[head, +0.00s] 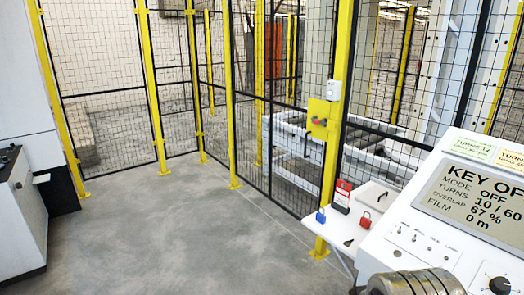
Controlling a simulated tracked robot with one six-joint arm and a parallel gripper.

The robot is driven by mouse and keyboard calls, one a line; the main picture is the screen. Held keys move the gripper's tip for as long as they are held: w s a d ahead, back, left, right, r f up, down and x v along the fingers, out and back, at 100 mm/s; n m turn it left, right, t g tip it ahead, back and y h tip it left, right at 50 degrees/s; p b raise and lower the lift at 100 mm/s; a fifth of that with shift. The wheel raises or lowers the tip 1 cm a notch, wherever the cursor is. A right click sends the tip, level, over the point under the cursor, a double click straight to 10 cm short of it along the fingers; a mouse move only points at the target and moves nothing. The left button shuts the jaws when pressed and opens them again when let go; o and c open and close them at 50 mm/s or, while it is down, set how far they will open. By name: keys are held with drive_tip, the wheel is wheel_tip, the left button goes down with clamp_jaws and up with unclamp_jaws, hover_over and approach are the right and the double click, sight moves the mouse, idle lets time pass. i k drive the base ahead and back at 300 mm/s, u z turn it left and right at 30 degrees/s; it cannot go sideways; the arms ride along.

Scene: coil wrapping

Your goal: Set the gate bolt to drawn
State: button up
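A yellow lock plate (322,118) with a small reddish handle or knob (319,121) is fixed to a yellow fence post, right of the picture's middle. It looks like the gate bolt's housing, but it is too small to tell whether the bolt is drawn or shot. A white box (334,90) sits just above it on the same post. The mesh panel (290,150) left of that post looks closed against it. I do not see my gripper's fingers. A grey metal cylindrical part, possibly of my arm, shows at the bottom right edge.
A white shelf (318,233) below the lock plate holds a blue padlock (320,215), a red padlock (364,219) and a red-and-black tag (342,196). A control console (450,215) reading "KEY OFF" stands at right. A cabinet (22,215) stands at left. The grey floor between is clear.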

sight(317, 122)
drive_tip(key=u, duration=0.3)
drive_tip(key=i, duration=0.8)
drive_tip(key=u, duration=0.55)
drive_tip(key=i, duration=2.2)
drive_tip(key=u, duration=0.05)
